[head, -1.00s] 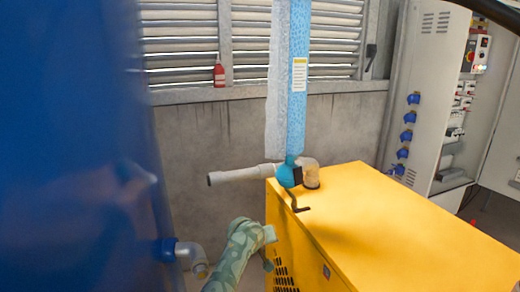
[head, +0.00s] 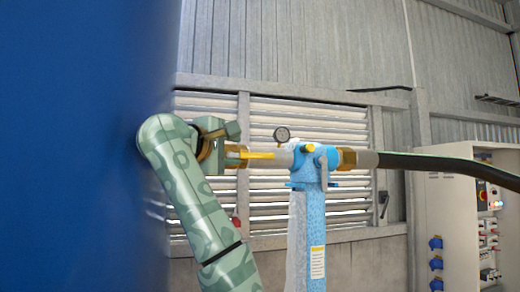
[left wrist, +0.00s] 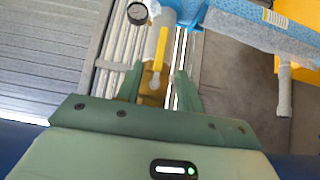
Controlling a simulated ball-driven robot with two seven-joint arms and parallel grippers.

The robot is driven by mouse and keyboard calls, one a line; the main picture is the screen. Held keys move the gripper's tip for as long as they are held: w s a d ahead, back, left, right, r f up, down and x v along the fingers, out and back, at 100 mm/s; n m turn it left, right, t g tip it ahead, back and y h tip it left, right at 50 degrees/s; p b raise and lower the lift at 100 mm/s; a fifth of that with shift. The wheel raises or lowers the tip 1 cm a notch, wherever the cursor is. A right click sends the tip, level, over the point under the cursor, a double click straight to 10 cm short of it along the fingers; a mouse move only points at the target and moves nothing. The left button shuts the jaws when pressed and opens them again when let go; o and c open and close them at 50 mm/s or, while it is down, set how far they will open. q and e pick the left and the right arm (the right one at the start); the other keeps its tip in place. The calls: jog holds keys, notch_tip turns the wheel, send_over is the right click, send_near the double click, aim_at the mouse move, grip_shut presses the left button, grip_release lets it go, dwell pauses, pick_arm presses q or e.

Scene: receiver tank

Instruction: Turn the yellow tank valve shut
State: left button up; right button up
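The yellow tank valve handle (head: 258,155) lies along the grey pipe beside the large blue tank (head: 80,150). In the left wrist view the handle (left wrist: 158,52) is a yellow lever pointing lengthwise between my fingers, with a brass-coloured body (left wrist: 152,92) behind its lower end. My left gripper (head: 230,152) is at the tank end of the pipe, at the handle's left end. In the left wrist view its two green fingers (left wrist: 156,80) stand apart, one on each side of the valve. I cannot tell whether they touch it. My right gripper is not in view.
A blue fitting (head: 308,165) with a yellow knob tops a blue post (head: 318,235). A round gauge (head: 282,134) stands above the pipe. A black hose (head: 440,164) runs right from a brass coupling (head: 347,158). An electrical cabinet (head: 445,235) stands at right.

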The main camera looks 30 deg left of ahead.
aim_at(260, 156)
pick_arm(q)
jog(key=w+p, duration=0.1)
jog(key=w, duration=0.2)
jog(key=w+p, duration=0.2)
jog(key=w, duration=0.1)
jog(key=w+a+p, duration=0.1)
jog(key=w+p, duration=0.1)
jog(key=w, duration=0.2)
jog(key=shift+w+r, duration=0.1)
jog(key=shift+w+f+p, duration=0.2)
jog(key=shift+w+p, duration=0.15)
jog(key=shift+w, duration=0.2)
jog(key=shift+c, duration=0.4)
grip_shut()
